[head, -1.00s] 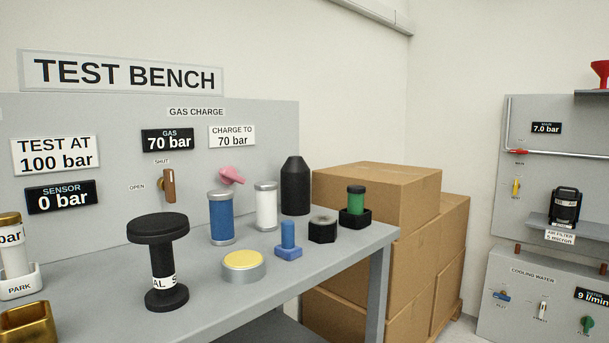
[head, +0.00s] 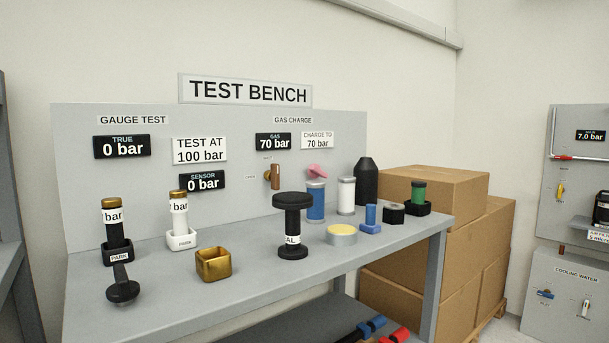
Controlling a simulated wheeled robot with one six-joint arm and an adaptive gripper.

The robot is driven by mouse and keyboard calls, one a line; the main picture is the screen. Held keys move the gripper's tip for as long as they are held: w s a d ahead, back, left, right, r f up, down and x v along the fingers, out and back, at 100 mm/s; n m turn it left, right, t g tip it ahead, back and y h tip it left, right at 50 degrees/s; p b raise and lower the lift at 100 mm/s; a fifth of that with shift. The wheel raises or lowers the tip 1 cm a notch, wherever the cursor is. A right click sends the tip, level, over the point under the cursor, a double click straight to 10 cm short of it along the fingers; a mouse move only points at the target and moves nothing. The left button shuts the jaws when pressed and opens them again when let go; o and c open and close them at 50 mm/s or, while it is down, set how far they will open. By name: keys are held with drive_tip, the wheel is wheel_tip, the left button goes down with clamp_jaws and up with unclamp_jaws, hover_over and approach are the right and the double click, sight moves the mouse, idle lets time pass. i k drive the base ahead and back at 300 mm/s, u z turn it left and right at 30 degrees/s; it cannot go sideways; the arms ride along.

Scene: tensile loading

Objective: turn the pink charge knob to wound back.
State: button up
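The pink charge knob (head: 318,171) is on the grey back panel of the test bench, below the "CHARGE TO 70 bar" sign (head: 318,140). Its handle points a little to the left and slightly up. The top of a blue cylinder (head: 316,203) stands just in front of it and hides its lower part. The gas display (head: 273,142) reads 70 bar. A brown lever (head: 275,176) beside the knob stands upright, with the "SHUT" label above it and "OPEN" to its left. My gripper is not in view.
The bench top (head: 200,300) holds a black spool-shaped piece (head: 292,225), a white cylinder (head: 346,196), a black bottle shape (head: 367,182), a yellow-topped disc (head: 341,235) and a brass cup (head: 213,264). Cardboard boxes (head: 420,250) stand right of the bench.

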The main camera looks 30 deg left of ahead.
sight(314, 170)
drive_tip(key=u, duration=1.5)
